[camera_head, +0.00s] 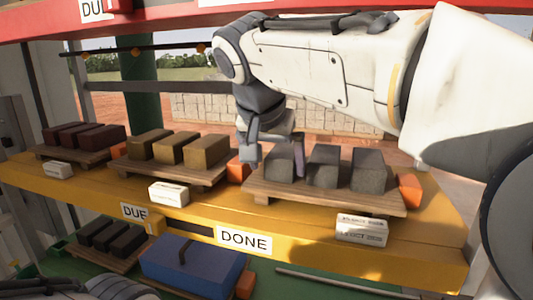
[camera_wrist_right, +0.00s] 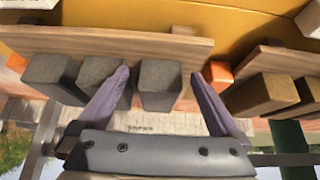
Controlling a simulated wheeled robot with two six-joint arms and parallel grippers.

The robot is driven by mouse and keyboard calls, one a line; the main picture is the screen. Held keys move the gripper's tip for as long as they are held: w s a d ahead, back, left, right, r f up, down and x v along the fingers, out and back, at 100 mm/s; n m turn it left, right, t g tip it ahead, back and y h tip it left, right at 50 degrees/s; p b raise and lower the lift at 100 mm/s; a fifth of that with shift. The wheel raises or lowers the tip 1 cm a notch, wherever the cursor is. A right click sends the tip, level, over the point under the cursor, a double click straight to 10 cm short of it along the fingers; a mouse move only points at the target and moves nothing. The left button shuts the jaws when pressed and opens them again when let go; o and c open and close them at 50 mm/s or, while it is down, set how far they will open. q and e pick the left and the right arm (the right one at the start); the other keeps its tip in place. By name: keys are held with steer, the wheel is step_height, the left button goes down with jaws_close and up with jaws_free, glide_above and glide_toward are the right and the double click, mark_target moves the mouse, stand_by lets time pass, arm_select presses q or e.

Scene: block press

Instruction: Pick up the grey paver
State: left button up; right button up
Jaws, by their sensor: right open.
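Three grey pavers stand in a row on a wooden pallet (camera_head: 330,199) on the yellow shelf: the left one (camera_head: 280,168), the middle one (camera_head: 323,168) and the right one (camera_head: 367,172). My right gripper (camera_head: 275,160) is open over the left paver, with one finger on each side of it. In the right wrist view, that paver (camera_wrist_right: 160,86) sits between the two spread fingertips (camera_wrist_right: 158,76). One finger is in the gap beside the middle paver (camera_wrist_right: 95,72). I cannot tell whether the fingers touch the paver. A left arm part shows at the bottom left; its gripper is out of view.
Brown blocks (camera_head: 183,149) and dark red blocks (camera_head: 85,135) stand on pallets to the left. Orange blocks (camera_head: 409,190) sit beside the pallets. White labelled blocks (camera_head: 362,229) lie along the shelf front. Below are dark blocks (camera_head: 112,238) and a blue block (camera_head: 190,264).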

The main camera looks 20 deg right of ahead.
mark_target(285, 149)
steer(key=w, duration=0.1)
steer(key=w+d, duration=0.1)
steer(key=shift+w+d, duration=0.2)
steer(key=shift+w, duration=0.15)
steer(key=w+d+p, duration=0.1)
steer(key=w, duration=0.1)
steer(key=w+d+p, duration=0.1)
steer(key=w+d, duration=0.1)
steer(key=shift+w+f, duration=0.15)
steer(key=shift+w+d+f, duration=0.15)
steer(key=shift+f, duration=0.25)
steer(key=shift+c, duration=0.3)
steer(key=c, duration=1.5)
steer(key=shift+r, duration=0.1)
jaws_close()
